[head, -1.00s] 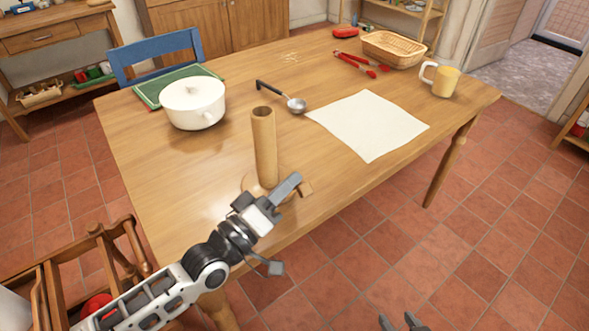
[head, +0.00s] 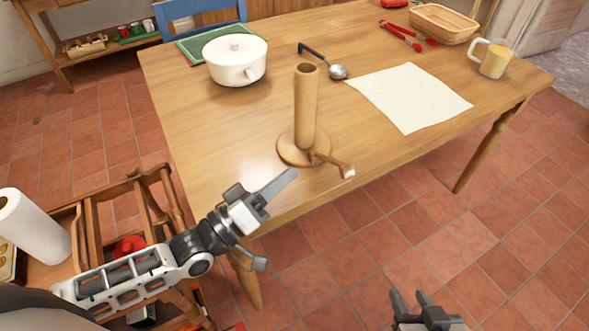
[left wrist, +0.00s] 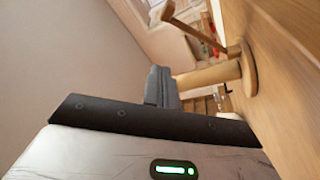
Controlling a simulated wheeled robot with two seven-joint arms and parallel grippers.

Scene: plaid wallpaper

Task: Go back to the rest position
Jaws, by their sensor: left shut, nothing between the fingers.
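My left gripper (head: 284,180) is shut and empty. It hangs in front of the table's (head: 215,150) near edge, just short of a wooden roll holder (head: 305,108). The holder stands upright on a round base with a side arm. In the left wrist view my shut fingers (left wrist: 161,88) point away, and the holder's post (left wrist: 212,74) lies beyond them, apart from them. My right gripper (head: 410,296) shows at the bottom of the head view, its two fingers apart with nothing between them, over the floor.
On the table are a white pot (head: 236,62), a ladle (head: 338,72), a white cloth (head: 408,97), a mug (head: 492,60), red tongs (head: 402,38) and a basket (head: 444,22). A wooden cart (head: 70,225) with a paper roll (head: 32,225) stands at left. Floor at right is clear.

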